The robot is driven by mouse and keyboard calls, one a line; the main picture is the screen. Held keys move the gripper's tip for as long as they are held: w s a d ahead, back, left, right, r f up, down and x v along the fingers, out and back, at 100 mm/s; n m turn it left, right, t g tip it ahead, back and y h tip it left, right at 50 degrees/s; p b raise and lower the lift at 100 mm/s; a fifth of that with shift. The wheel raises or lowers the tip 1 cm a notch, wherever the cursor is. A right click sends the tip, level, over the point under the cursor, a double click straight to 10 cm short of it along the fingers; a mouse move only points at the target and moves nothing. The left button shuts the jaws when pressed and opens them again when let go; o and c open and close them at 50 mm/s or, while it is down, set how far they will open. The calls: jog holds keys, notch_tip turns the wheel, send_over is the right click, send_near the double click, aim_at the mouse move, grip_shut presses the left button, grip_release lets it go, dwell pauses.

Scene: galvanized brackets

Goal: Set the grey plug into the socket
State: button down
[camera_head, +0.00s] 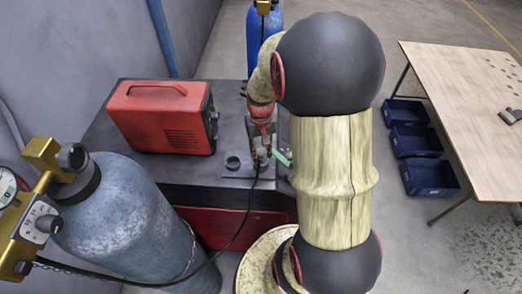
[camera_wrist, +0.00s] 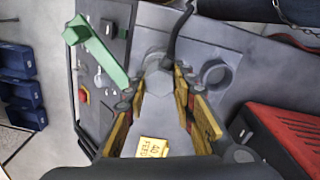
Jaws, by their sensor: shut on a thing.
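The grey plug (camera_wrist: 158,74) is a blocky grey piece with a black cable (camera_wrist: 181,32) coming out of it. My gripper (camera_wrist: 161,95) is shut on it, with a yellow-padded finger on each side. A round grey ring, which looks like a socket (camera_wrist: 215,73), stands on a grey plate just right of the plug in the wrist view. In the head view the ring (camera_head: 233,162) is left of my gripper (camera_head: 262,152), on the plate (camera_head: 236,173). The plug is beside the ring, not in it. I cannot tell whether its lower end touches the plate.
A green lever (camera_wrist: 100,55) on a dark panel stands close to the plug. A red machine (camera_head: 162,118) sits on the dark cart (camera_head: 100,140). A gas cylinder (camera_head: 125,215) is at front left, with the cable passing it. Blue bins (camera_head: 415,142) and a table (camera_head: 470,95) are at right.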

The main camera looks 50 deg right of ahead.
jog(key=shift+f, duration=0.3)
jog(key=c, duration=1.4)
grip_release()
jog(key=shift+r, duration=0.15)
notch_tip(320, 180, up, 12)
